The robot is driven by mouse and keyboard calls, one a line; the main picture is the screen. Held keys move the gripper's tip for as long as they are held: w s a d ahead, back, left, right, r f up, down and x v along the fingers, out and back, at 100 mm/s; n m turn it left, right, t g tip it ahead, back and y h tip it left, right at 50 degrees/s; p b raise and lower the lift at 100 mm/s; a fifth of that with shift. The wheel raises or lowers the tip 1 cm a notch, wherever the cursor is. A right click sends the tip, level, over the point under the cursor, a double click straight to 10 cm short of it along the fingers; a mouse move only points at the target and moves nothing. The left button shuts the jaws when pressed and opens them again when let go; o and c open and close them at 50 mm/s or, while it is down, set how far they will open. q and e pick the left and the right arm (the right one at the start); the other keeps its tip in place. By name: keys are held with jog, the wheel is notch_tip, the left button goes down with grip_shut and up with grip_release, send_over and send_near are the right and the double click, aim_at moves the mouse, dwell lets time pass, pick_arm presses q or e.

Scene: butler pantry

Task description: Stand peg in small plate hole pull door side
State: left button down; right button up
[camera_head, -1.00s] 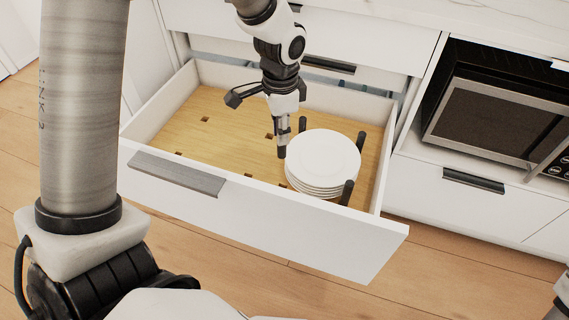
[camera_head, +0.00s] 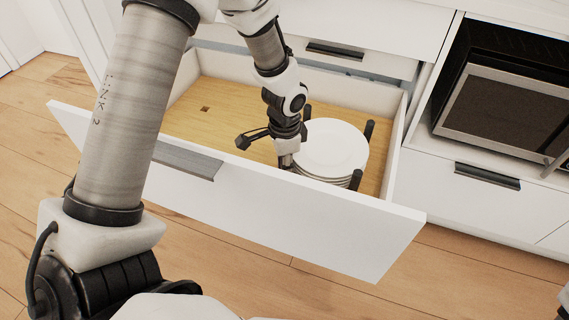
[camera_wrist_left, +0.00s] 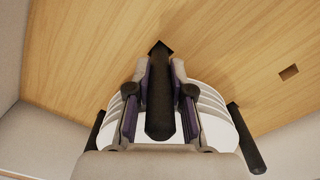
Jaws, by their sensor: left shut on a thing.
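My left gripper (camera_head: 287,160) is low inside the open drawer, just left of the white plate stack (camera_head: 332,148) and close to the drawer front. In the left wrist view it is shut on a dark round peg (camera_wrist_left: 160,105). The peg's far end lies beside or over a dark square hole (camera_wrist_left: 160,47) in the wooden drawer floor; I cannot tell whether it is in it. The gripper hides the held peg in the head view. Other dark pegs (camera_head: 368,131) (camera_head: 355,180) stand around the plates. My right gripper is not in view.
The drawer front (camera_head: 300,210) with its grey handle (camera_head: 186,160) rises close to the gripper. Another square hole (camera_head: 205,108) shows in the bare floor on the left. A microwave (camera_head: 505,115) stands right of the drawer.

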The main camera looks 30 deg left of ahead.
pick_arm(q)
jog(key=c, duration=1)
grip_release()
jog(key=shift+f, duration=0.15)
jog(key=shift+c, duration=0.2)
notch_tip(320, 180, up, 12)
jog(key=p, duration=0.5)
jog(key=shift+r, duration=0.2)
